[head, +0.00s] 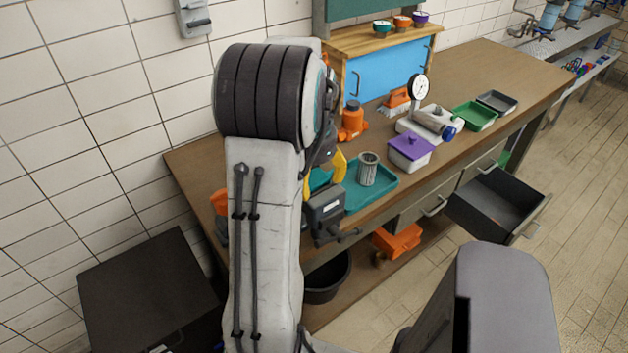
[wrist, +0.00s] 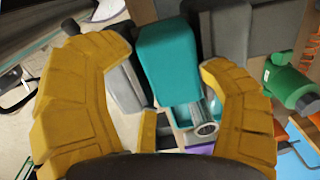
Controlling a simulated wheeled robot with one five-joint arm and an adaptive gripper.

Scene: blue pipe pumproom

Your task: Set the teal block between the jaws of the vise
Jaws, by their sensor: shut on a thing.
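The teal block (wrist: 168,62) is between the yellow fingers of my gripper (wrist: 170,85) in the wrist view. My gripper is shut on it. Grey blocky parts (wrist: 122,88) stand close beside and behind the block. They look like the vise, but I cannot tell whether the block touches them or is seated. In the head view the dark grey vise (head: 325,212) stands at the bench's front edge, with its handle at the lower right. My gripper (head: 338,165) is just above and behind it, mostly hidden by my arm, and the block is not clear there.
A teal tray (head: 385,185) with a grey metal cup (head: 368,168) is right of the vise. A purple-lidded box (head: 410,150), a dial gauge (head: 419,88) and an orange bottle (head: 352,118) stand farther along the bench. An open drawer (head: 497,200) juts out at the right.

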